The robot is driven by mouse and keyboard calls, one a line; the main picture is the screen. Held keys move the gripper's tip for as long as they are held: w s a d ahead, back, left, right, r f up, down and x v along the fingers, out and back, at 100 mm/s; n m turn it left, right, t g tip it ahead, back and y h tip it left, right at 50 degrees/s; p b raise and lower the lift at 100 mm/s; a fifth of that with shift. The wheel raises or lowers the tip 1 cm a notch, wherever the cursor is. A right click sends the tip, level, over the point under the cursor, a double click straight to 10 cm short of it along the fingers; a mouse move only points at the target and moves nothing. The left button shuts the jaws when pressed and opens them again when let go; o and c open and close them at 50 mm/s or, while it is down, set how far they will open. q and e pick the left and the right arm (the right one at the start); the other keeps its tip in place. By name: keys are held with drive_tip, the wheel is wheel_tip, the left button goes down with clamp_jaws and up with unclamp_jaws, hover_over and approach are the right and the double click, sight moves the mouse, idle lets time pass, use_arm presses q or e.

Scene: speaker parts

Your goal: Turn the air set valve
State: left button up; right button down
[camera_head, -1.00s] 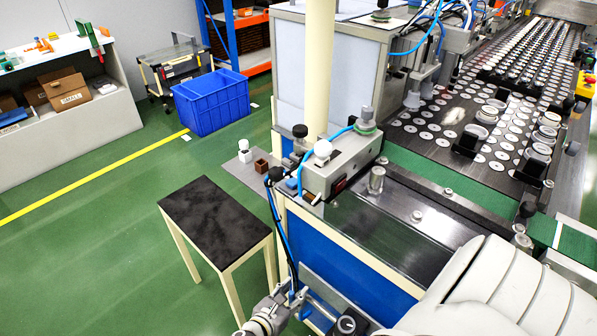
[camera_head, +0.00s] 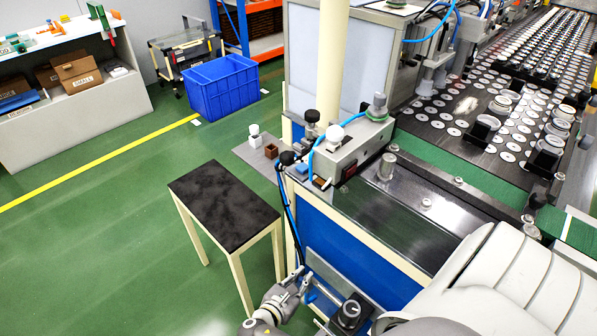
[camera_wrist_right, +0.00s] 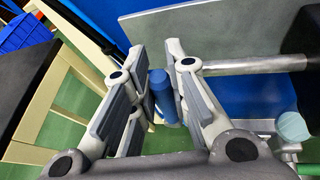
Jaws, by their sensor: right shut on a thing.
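The air set valve assembly is low on the front of the blue machine cabinet, with a metal pipe and a round black-and-grey fitting (camera_head: 349,313). A blue cylindrical handle (camera_wrist_right: 162,95) shows in the right wrist view. My right gripper (camera_head: 298,277) is at the left end of this pipework in the head view. In the right wrist view my right gripper (camera_wrist_right: 160,70) has its fingers on both sides of the blue handle and is shut on it. The fingers hide part of the handle, and its turn angle cannot be told. My left gripper is not in view.
A dark-topped table (camera_head: 225,203) stands left of the machine, close to my right gripper. A blue hose (camera_head: 283,215) hangs down the cabinet corner. The blue bin (camera_head: 222,88) stands farther back. Green floor (camera_head: 110,250) is free at the left.

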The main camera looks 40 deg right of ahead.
drive_tip(key=s+m+t+b, duration=0.1)
drive_tip(key=s, duration=0.1)
drive_tip(key=s+f+m+t+b, duration=0.1)
drive_tip(key=m, duration=0.1)
drive_tip(key=shift+s+d+h, duration=0.2)
drive_tip(key=shift+s+h, duration=0.1)
drive_tip(key=shift+s, duration=0.05)
drive_tip(key=c, duration=1.4)
unclamp_jaws()
drive_tip(key=v, duration=1.2)
